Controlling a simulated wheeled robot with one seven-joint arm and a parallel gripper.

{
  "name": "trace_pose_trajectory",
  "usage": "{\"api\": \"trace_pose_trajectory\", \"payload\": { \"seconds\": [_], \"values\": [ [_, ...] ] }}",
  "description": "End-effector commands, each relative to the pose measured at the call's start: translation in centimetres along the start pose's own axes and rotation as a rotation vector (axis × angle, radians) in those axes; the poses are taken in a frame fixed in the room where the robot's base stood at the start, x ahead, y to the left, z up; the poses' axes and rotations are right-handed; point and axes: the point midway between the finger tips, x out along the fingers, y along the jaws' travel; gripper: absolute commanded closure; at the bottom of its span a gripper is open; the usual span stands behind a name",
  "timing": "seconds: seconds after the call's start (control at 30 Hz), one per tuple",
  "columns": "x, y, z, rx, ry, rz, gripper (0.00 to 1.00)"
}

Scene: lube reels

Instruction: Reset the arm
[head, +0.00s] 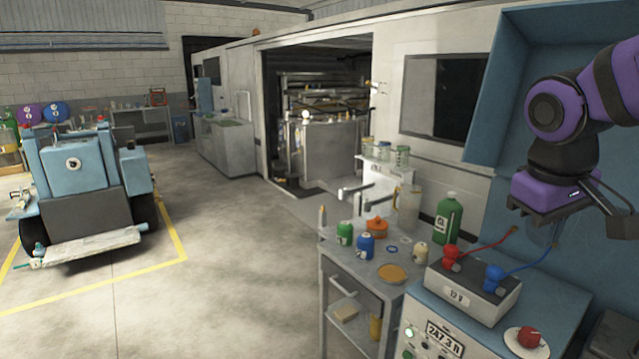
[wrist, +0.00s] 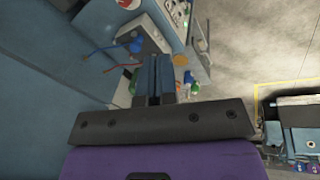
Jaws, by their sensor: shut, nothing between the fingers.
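My arm, purple and black, reaches in from the right edge of the head view. My gripper (wrist: 154,78) shows in the wrist view as two dark fingers close together, with nothing between them. In the head view the fingers are faint and hang below the purple wrist block, in front of the blue panel. My gripper is in the air, above and to the right of the battery box (head: 474,284), and touches nothing that I can see.
A grey cart (head: 340,268) holds green and blue bottles and an orange container (head: 376,228). A control unit with a red knob (head: 528,337) stands below my arm. A blue vehicle (head: 80,175) is parked at left. The concrete floor between is clear.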

Motion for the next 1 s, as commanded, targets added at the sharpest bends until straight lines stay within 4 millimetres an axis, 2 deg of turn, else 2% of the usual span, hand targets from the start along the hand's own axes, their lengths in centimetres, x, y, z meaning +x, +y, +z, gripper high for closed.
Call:
{"api": "trace_pose_trajectory", "payload": {
  "seconds": [0.2,0.43,0.63,1.0],
  "values": [
    [-2.2,-0.7,4.4,0.127,0.143,-0.072,1.00],
    [-3.3,-1.7,7.8,0.230,0.264,-0.132,1.00],
    [-3.6,-2.1,8.9,0.266,0.310,-0.154,1.00],
    [-3.6,-2.2,9.0,0.268,0.313,-0.156,1.00]
  ]
}}
